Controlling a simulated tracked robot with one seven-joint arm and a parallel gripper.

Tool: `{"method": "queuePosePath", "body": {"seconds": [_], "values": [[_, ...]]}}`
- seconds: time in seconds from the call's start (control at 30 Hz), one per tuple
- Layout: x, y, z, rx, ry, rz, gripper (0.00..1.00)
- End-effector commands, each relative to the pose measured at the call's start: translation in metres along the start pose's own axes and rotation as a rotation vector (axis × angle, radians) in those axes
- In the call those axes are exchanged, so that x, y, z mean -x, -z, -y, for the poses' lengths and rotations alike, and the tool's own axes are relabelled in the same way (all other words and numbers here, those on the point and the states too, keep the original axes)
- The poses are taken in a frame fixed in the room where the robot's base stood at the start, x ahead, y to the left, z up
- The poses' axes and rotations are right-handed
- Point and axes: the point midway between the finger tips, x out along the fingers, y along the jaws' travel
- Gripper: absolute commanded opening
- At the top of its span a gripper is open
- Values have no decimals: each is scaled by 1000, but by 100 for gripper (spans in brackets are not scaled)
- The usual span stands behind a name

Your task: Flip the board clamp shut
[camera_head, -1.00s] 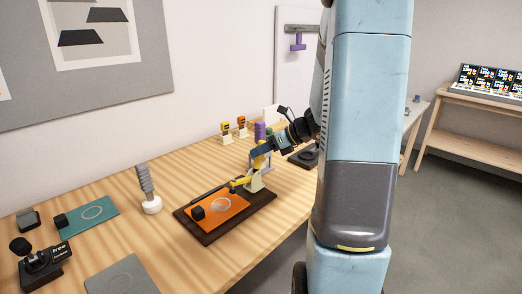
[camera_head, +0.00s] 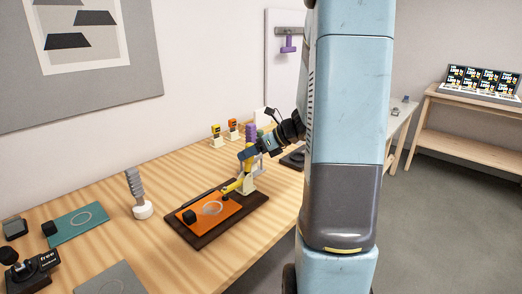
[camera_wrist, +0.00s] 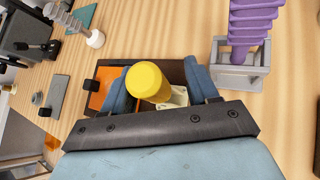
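The board clamp has a cream base (camera_head: 249,183), a yellow arm (camera_head: 232,187) reaching low over the orange plate, and a yellow handle standing roughly upright. The orange plate (camera_head: 228,207) lies on a dark brown board (camera_head: 203,239) on the wooden table. My gripper (camera_head: 247,154) is at the top of the handle. In the wrist view, the rounded yellow handle end (camera_wrist: 148,82) lies between the two blue fingers of my gripper (camera_wrist: 158,82), nearer the left one. A gap shows on the right. The fingers are apart; contact with the left one cannot be told.
A grey ribbed handle on a white base (camera_head: 142,209) stands left of the board. A purple ribbed handle in a grey stand (camera_wrist: 242,75) is close to my gripper's right. Teal (camera_head: 78,221) and grey plates lie at left. Orange-topped small items (camera_head: 232,124) stand behind.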

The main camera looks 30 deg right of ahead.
Motion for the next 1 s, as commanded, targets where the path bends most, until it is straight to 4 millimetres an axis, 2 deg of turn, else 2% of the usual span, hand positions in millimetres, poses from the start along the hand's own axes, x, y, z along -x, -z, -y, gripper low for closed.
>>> {"method": "queuePosePath", "body": {"seconds": [0.23,0.37,0.47,0.8,1.0], "values": [[2,1,1,-1,2,-1,58],[11,0,1,-2,4,1,58],[25,0,1,-1,4,0,58],[91,0,3,-1,5,0,58],[121,-1,3,0,4,0,58]]}}
